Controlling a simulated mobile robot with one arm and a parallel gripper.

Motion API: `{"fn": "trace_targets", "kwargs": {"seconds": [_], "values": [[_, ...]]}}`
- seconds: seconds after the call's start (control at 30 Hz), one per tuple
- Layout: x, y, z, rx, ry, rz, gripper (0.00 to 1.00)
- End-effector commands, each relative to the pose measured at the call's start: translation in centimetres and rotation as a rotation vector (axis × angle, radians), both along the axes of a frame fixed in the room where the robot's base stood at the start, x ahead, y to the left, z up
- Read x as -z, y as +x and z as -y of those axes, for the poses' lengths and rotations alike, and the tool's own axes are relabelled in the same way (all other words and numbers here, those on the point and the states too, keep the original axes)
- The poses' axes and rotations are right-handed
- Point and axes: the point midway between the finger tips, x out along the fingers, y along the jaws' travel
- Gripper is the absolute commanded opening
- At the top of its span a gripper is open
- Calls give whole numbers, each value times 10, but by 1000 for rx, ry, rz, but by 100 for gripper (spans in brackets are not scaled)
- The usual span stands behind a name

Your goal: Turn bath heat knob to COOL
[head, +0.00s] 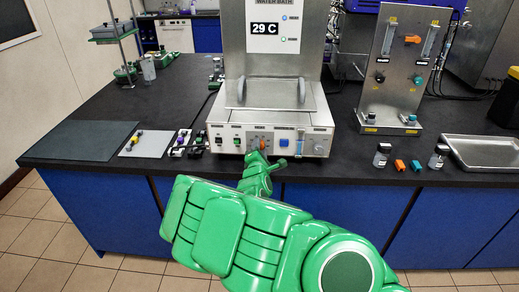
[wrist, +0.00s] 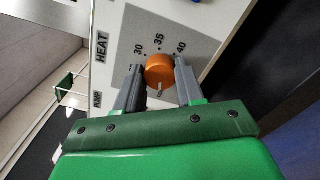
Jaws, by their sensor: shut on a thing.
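The orange heat knob (wrist: 159,72) sits on the bath's front panel, by the printed word HEAT and the marks 30, 35 and 40 in the wrist view. My gripper (wrist: 158,78) has its two grey fingers on either side of the knob and is shut on it. A small pale pointer shows at the knob's lower edge in the wrist view. No COOL label is readable. In the head view, the knob (head: 262,144) shows just above my green gripper (head: 263,158) on the water bath (head: 270,128). The bath's display (head: 265,28) reads 29 C.
Other switches and a blue module (head: 284,142) sit on the same panel. A metal panel with flow tubes (head: 405,65) stands to the right. A dark mat (head: 82,140) lies at left.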

Motion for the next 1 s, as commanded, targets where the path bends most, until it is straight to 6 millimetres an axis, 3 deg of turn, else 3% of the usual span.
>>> {"fn": "trace_targets", "kwargs": {"seconds": [0.67, 0.7, 0.87, 1.0], "values": [[2, 0, -1, -2, -66, -5, 7], [2, 0, -1, -2, -66, -5, 41], [1, 0, -1, -1, -65, -3, 63], [1, 0, 0, -1, -65, -3, 63]]}}
